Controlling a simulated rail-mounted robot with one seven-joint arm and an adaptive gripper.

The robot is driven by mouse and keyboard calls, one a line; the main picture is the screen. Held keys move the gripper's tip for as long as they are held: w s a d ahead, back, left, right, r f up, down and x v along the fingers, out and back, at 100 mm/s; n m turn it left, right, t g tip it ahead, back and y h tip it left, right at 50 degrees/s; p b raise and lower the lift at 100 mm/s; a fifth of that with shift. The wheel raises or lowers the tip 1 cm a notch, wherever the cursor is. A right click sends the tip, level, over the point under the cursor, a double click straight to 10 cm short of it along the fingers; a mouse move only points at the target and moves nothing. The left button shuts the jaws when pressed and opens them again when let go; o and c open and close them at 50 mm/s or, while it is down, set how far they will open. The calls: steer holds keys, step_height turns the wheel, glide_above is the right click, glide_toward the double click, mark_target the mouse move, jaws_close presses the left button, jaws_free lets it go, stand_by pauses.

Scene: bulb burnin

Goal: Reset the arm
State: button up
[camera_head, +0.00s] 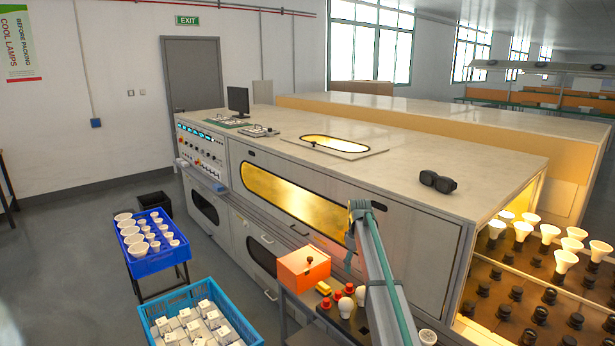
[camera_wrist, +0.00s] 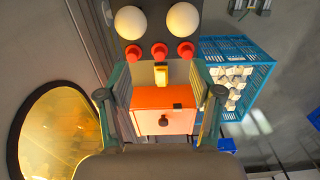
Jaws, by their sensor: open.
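In the wrist view my gripper (camera_wrist: 160,95) is open, with its two dark-tipped fingers spread wide on either side of the picture. Nothing is held between them. An orange box (camera_wrist: 165,120) with a dark round knob shows between and beyond the fingers; I cannot tell the gap. In the head view my arm (camera_head: 385,290) rises from the lower right in front of the long cabinet. The gripper's fingers cannot be made out there.
The orange box (camera_head: 303,268) stands on a small bench with red buttons and white bulbs (camera_head: 346,307). A blue crate (camera_head: 205,283) of white boxes and a blue tray (camera_head: 158,262) of bulbs stand left. Dark goggles (camera_head: 437,182) lie on the cabinet top. Lit bulb racks (camera_head: 535,265) fill the right.

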steer(key=s+f+m, duration=0.3)
steer(key=s+f, duration=1.2)
steer(key=s, duration=0.3)
steer(key=s+f+m, duration=0.2)
steer(key=s+f, duration=0.3)
steer(key=s, duration=0.8)
steer(key=s+f+m, duration=0.3)
steer(key=s+f, duration=0.1)
steer(key=s, duration=1)
steer(key=s+f+g+b, duration=0.7)
steer(key=s+f+b, duration=0.1)
steer(key=s+f, duration=1.8)
steer(key=shift+s+a, duration=0.3)
steer(key=shift+s, duration=0.45)
